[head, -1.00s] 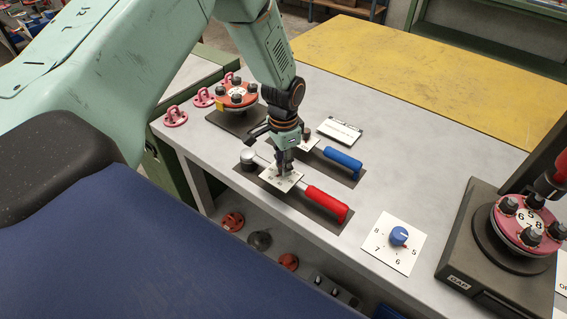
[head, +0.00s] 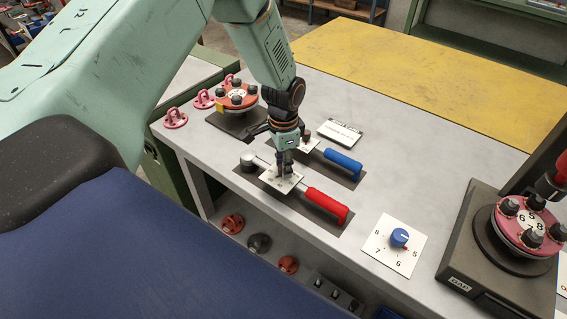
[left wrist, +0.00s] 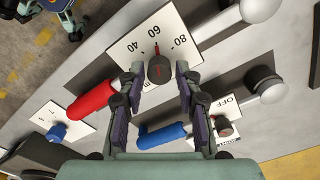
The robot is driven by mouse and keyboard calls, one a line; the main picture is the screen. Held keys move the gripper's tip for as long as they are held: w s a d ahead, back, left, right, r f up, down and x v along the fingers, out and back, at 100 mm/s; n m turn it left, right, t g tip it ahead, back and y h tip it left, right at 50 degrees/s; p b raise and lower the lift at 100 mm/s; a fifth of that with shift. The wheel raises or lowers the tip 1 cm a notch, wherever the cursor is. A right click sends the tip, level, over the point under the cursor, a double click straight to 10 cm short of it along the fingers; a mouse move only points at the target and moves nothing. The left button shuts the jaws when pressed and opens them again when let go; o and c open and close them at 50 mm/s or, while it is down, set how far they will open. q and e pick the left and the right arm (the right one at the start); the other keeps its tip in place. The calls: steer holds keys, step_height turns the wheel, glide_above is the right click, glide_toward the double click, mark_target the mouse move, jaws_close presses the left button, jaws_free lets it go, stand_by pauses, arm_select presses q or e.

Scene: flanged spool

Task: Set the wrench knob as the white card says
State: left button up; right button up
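My left gripper (head: 284,172) is over the white dial plate (head: 272,182) of the red-handled wrench (head: 322,203). In the left wrist view its fingers (left wrist: 160,80) are apart, one on each side of the dark round knob (left wrist: 160,70); I cannot tell whether they touch it. The knob's red mark points close to 60 on the plate (left wrist: 132,50), which also shows 40 and 80. In the head view the gripper hides most of the knob. A white card on a clipboard (head: 339,131) lies behind the wrenches; its writing is too small to read.
A blue-handled wrench (head: 343,160) lies just behind, with an OFF plate (left wrist: 228,108). A blue knob (head: 399,237) sits on a numbered plate at the front. A dark stand (head: 470,262) with a pink flanged part is at right, an orange one (head: 236,94) at back left.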

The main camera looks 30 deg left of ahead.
arm_select(q)
steer(key=shift+o, duration=1.1)
steer(key=shift+r, duration=0.25)
step_height(320, 180, up, 12)
steer(key=shift+f, duration=0.25)
